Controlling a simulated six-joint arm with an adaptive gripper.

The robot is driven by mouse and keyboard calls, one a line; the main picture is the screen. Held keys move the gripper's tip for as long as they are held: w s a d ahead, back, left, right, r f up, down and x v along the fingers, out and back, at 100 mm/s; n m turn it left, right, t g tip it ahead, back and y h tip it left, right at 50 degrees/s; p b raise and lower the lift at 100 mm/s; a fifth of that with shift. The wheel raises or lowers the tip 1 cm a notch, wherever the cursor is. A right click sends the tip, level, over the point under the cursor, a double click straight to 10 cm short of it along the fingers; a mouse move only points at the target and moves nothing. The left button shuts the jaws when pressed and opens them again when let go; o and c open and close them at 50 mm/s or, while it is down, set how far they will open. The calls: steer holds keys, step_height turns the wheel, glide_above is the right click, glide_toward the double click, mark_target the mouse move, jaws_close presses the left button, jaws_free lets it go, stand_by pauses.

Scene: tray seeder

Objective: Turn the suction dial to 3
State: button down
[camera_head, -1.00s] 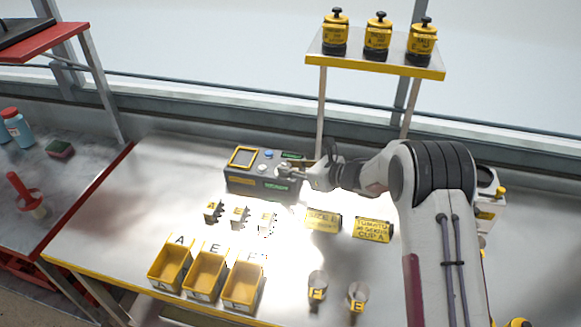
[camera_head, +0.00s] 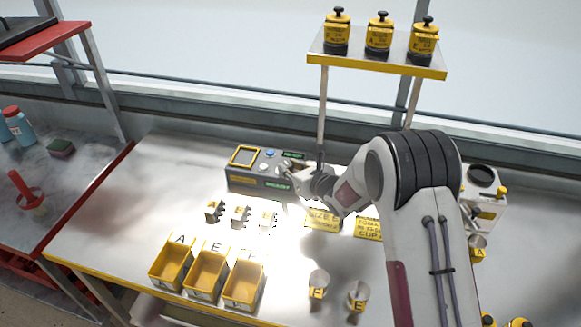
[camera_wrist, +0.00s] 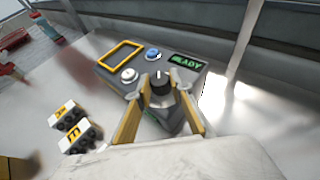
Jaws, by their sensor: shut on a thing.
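The grey control box (camera_head: 240,182) stands at the back of the steel bench, with a yellow-framed panel, buttons and a green display reading READY (camera_wrist: 187,62). The black suction dial (camera_wrist: 160,84) is on its top; a white mark on the knob points roughly to the far side in the wrist view. My gripper (camera_wrist: 163,92) is shut on the dial, one finger on each side. In the head view my gripper (camera_head: 286,168) covers the dial at the right end of the box. The dial's number scale cannot be read.
Several small lettered blocks (camera_head: 240,214) stand in front of the box, and yellow bins A, E and F (camera_head: 206,272) are nearer the front edge. Yellow label signs (camera_head: 323,220) and metal cups (camera_head: 318,284) are to the right. A shelf (camera_head: 376,66) with yellow jars stands behind.

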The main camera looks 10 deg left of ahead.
steer(key=shift+m+t+h, duration=0.5)
steer(key=shift+m+t, duration=0.1)
stand_by(0.3)
steer(key=c, duration=1.8)
jaws_free()
steer(key=shift+s+r, duration=0.1)
steer(key=shift+v, duration=5.85)
